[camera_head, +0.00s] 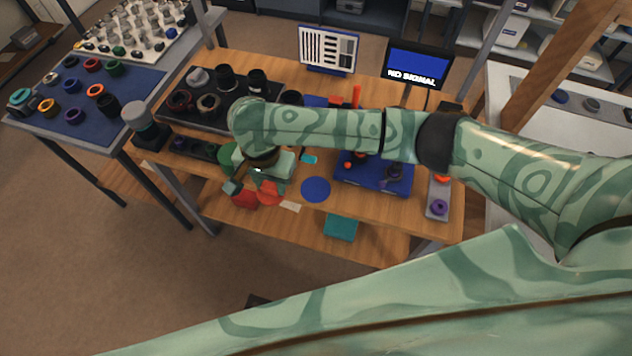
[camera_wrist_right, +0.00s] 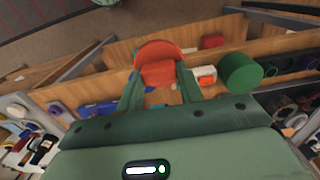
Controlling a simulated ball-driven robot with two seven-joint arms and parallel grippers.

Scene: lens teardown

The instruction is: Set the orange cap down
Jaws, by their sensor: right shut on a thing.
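The orange cap (camera_head: 270,194) is held in my right gripper (camera_head: 268,184), over the front edge of the wooden bench in the head view. In the right wrist view the cap (camera_wrist_right: 158,70) sits between the two green fingers of the gripper (camera_wrist_right: 160,82), its round face turned away from the palm. The cap appears to be off the surface; its exact height is hard to tell. My left gripper is not in view.
A blue disc (camera_head: 316,189) lies on the bench right of the cap, with a blue tray (camera_head: 350,183) of parts beyond. A green cylinder (camera_head: 227,156) stands left of the gripper.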

